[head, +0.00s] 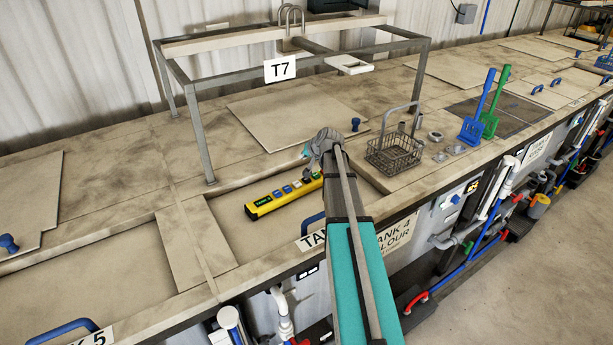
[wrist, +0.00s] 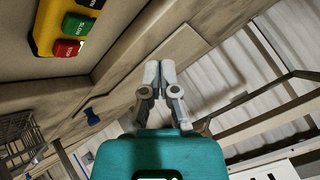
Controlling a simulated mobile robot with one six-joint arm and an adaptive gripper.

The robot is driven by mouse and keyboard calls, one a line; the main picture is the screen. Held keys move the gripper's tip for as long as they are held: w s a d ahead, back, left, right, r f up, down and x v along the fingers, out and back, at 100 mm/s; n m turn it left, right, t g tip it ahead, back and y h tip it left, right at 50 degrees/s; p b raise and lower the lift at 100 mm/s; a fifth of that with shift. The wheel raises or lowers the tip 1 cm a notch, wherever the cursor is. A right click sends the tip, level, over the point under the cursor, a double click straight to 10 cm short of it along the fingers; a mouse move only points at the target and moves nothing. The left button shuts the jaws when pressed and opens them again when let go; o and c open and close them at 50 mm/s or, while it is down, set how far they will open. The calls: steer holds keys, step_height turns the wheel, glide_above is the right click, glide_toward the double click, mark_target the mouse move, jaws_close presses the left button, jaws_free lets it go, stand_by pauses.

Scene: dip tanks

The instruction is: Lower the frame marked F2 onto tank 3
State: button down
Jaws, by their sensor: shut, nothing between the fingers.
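No frame marked F2 and no label for tank 3 can be read. A yellow control pendant (head: 262,206) with coloured buttons is beside my gripper (head: 311,160). In the wrist view the pendant (wrist: 45,28) fills the upper left, showing green and red buttons, apart from the fingers. My gripper (wrist: 160,70) is shut with fingertips together and empty. My arm hides part of the pendant's right end and the tank label below.
The tank 4 label (head: 397,233) and a partial tank 5 label (head: 92,338) are on the front edge. A wire basket (head: 393,153), blue paddle (head: 475,125) and green paddle (head: 493,110) stand to the right. Pipes run along the front.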

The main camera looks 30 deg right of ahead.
mark_target(307, 180)
steer(key=shift+d+r, duration=0.3)
steer(key=shift+d, duration=0.35)
steer(key=shift+f, duration=0.2)
step_height(307, 180, down, 8)
steer(key=b, duration=0.8)
steer(key=shift+f+b, duration=0.25)
steer(key=shift+b, duration=0.1)
